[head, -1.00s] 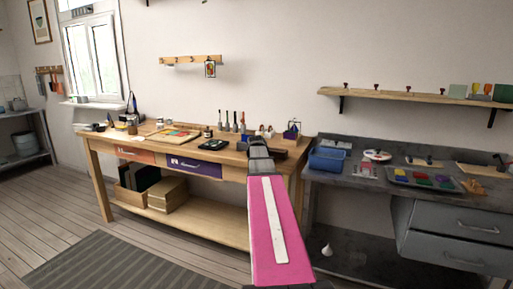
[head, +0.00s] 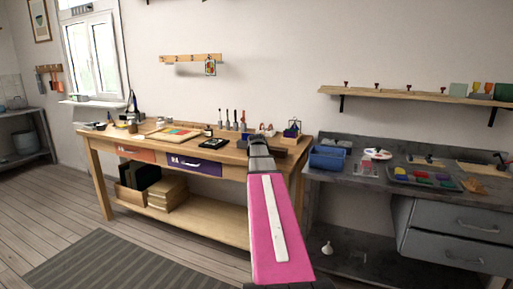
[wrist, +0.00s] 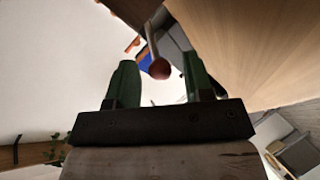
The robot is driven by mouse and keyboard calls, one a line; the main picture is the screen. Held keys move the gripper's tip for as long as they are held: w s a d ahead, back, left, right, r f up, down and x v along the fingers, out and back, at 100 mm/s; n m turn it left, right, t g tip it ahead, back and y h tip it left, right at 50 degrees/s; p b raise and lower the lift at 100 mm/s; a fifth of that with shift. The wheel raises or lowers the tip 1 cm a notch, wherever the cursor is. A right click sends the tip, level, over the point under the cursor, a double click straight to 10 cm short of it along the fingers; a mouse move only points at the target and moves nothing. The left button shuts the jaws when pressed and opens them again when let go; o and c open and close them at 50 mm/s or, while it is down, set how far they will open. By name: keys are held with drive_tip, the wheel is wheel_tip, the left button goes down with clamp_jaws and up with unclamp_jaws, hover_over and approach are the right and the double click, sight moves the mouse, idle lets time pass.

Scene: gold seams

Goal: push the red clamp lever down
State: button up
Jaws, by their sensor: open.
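The clamp lever shows in the wrist view as a pale rod with a dark red ball knob (wrist: 159,69) at its end. The knob appears between the two green fingers of my gripper (wrist: 158,61), which are apart with a gap on both sides. How far the knob lies beyond the fingertips I cannot tell. In the head view my gripper (head: 258,143) is over the right part of the wooden workbench (head: 130,142), and my pink arm link hides part of the bench front. I cannot make out the lever clearly there.
Several upright tools (head: 235,122) stand along the back of the bench, left of my gripper. A blue bin (head: 327,158) and a paint tray (head: 425,178) sit on the grey bench at right. A wooden surface (wrist: 250,45) fills the wrist view's upper right.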

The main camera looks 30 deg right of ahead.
drive_tip(key=v, duration=0.9)
drive_tip(key=shift+s+a, duration=0.2)
drive_tip(key=shift+s, duration=0.15)
drive_tip(key=shift+r, duration=0.15)
